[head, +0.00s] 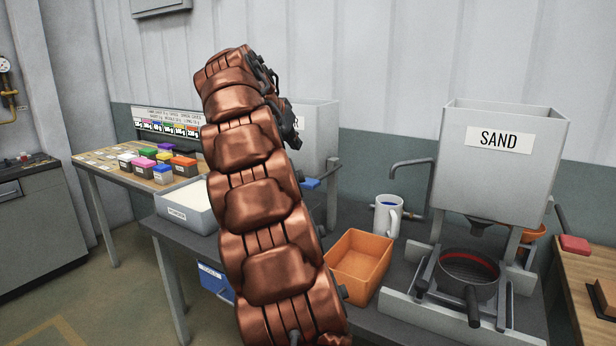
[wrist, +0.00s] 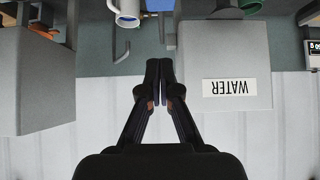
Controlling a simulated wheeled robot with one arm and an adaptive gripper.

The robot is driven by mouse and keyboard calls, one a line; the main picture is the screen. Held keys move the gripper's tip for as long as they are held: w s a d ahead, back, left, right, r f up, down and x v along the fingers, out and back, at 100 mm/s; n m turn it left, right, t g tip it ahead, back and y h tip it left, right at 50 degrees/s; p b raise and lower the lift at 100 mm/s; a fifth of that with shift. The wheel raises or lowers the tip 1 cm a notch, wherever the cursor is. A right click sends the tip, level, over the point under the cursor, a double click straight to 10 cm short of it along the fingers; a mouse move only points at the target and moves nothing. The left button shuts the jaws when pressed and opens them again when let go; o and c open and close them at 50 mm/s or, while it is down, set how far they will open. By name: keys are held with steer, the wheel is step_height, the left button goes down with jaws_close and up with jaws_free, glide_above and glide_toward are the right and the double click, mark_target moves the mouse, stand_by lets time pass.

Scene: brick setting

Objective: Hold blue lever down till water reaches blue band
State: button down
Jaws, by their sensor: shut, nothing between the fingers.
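A blue piece, which looks like the blue lever (head: 310,184), shows low by the front of the grey water tank (head: 318,132), partly behind my arm. The water level is not visible.
An orange bin (head: 359,265) sits in front of the mug. A SAND hopper (head: 499,165) stands over a dark round sieve (head: 467,277) on the right. A bin of white material (head: 186,207) is at left. My arm hides the bench's middle.

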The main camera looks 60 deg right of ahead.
stand_by(0.3)
steer(key=p, duration=0.2)
glide_above(313, 180)
steer(key=a, duration=0.3)
steer(key=f, duration=0.8)
steer(key=shift+d, duration=0.25)
steer(key=shift+s+a+f+p, duration=0.1)
steer(key=shift+f+p, duration=0.25)
steer(key=shift+f, duration=1.2)
